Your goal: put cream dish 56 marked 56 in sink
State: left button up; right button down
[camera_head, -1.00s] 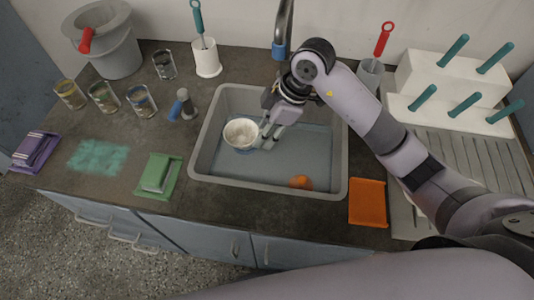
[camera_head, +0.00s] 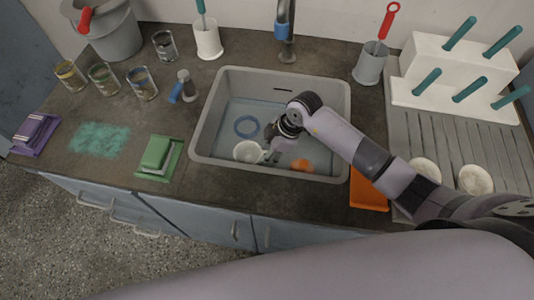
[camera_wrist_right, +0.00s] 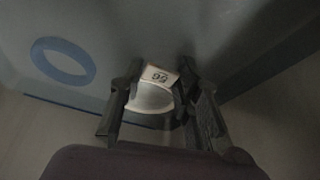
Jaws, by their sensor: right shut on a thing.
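The cream dish 56 (camera_head: 247,151) is inside the grey sink (camera_head: 342,112), near its front wall. My right gripper (camera_head: 270,154) is shut on the dish's right side. In the right wrist view the dish (camera_wrist_right: 150,98) sits between the two fingers (camera_wrist_right: 158,100), and a cream tag on it reads 56. I cannot tell whether the dish touches the sink floor. My left gripper is not in view.
A blue ring (camera_head: 247,126) lies in the sink behind the dish, and an orange thing (camera_head: 302,165) lies to its right. The grey tap (camera_head: 286,30) stands behind.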

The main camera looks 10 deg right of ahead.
jog(key=shift+f, duration=0.4)
jog(key=c, duration=1.2)
grip_release()
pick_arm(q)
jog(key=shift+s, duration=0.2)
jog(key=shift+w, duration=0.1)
pick_arm(e)
jog(key=shift+r, duration=0.2)
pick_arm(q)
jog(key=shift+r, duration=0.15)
pick_arm(e)
jog(key=v, duration=1.1)
jog(key=shift+d+r, duration=0.2)
jog(key=shift+r, duration=0.05)
